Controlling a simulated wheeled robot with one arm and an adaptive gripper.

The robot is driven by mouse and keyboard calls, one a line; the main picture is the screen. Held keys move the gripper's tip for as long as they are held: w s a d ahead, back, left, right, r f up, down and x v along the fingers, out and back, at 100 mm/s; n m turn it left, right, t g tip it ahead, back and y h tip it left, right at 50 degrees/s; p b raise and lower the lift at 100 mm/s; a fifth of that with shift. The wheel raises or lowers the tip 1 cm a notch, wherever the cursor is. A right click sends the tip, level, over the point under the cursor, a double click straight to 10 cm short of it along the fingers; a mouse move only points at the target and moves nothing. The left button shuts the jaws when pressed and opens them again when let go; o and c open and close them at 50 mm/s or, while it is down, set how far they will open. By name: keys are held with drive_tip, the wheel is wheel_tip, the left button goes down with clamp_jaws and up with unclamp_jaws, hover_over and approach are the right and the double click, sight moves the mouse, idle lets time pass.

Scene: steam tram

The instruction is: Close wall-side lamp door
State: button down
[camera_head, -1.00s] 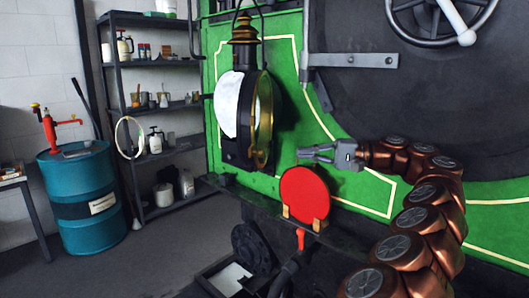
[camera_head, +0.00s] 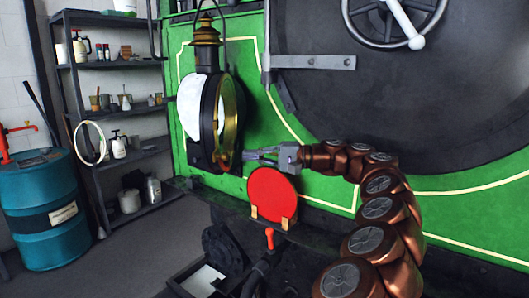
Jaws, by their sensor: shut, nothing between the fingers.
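The lamp (camera_head: 207,57) hangs on the green front at the left, with a brass top, a dark body and a white disc (camera_head: 193,106) on its left face. My gripper (camera_head: 246,155) reaches in from the right, fingers together and empty. Its tips are close to the door's lower right edge; I cannot tell if they touch.
A red disc (camera_head: 272,194) stands in wooden holders on the ledge just below my gripper. A hinge strap (camera_head: 315,62) and handwheel (camera_head: 395,15) are on the dark boiler door. Shelves (camera_head: 115,65) and a blue drum (camera_head: 40,210) stand at left.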

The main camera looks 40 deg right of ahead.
drive_tip(key=p+x, duration=0.2)
drive_tip(key=x, duration=0.4)
drive_tip(key=shift+w+a+f, duration=0.1)
drive_tip(key=shift+w+a, duration=0.05)
drive_tip(key=shift+a, duration=0.05)
